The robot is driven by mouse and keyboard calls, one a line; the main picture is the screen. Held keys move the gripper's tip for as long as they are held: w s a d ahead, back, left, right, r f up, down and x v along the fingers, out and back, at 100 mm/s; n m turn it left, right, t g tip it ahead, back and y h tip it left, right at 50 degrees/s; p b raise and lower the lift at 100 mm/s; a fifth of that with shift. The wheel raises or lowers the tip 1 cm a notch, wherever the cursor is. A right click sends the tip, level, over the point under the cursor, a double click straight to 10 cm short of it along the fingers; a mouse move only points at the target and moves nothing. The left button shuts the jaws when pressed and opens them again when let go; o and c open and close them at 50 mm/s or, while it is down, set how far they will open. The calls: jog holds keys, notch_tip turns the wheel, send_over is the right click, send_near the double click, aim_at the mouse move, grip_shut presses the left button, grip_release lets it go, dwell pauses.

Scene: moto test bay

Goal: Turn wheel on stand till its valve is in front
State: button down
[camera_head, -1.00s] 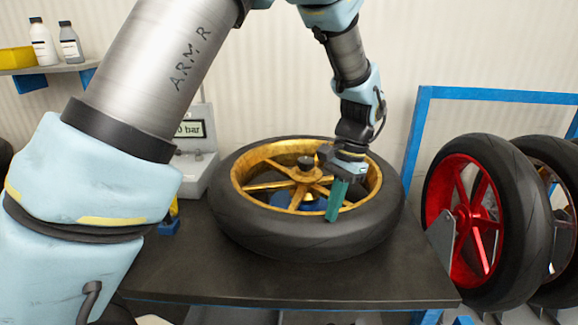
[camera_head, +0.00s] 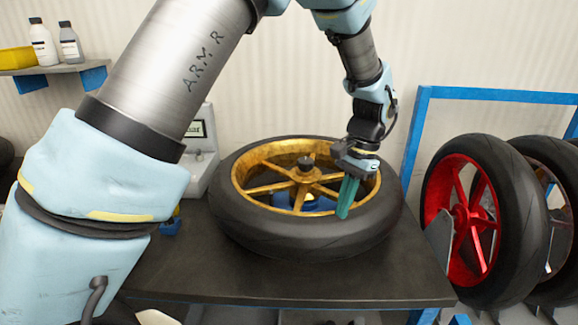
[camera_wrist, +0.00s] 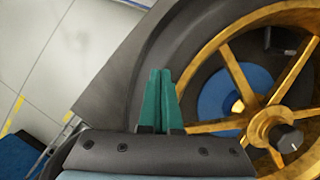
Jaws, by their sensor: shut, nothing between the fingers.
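The wheel has a black tyre (camera_head: 300,240) and a gold spoked rim (camera_head: 262,187). It lies flat on a blue stand (camera_head: 290,200), which shows between the spokes and also in the wrist view (camera_wrist: 222,92). A dark hub cap (camera_wrist: 288,138) is at its centre. My gripper (camera_head: 345,203) has teal fingers, shut together and empty, pointing down at the rim's front right edge. In the wrist view the fingers (camera_wrist: 160,88) appear over the tyre's inner side. I cannot tell whether they touch the wheel. I cannot clearly make out the valve; a small dark mark shows inside the rim in the wrist view.
The dark bench top (camera_head: 230,275) is bare in front of the wheel. A gauge box (camera_head: 200,150) stands behind left. A red-rimmed wheel (camera_head: 480,215) and another wheel stand upright at right by a blue frame (camera_head: 415,140). Bottles (camera_head: 70,42) sit on a shelf upper left.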

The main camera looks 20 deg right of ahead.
jog(key=shift+r+p, duration=1.85)
jog(key=shift+r, duration=0.75)
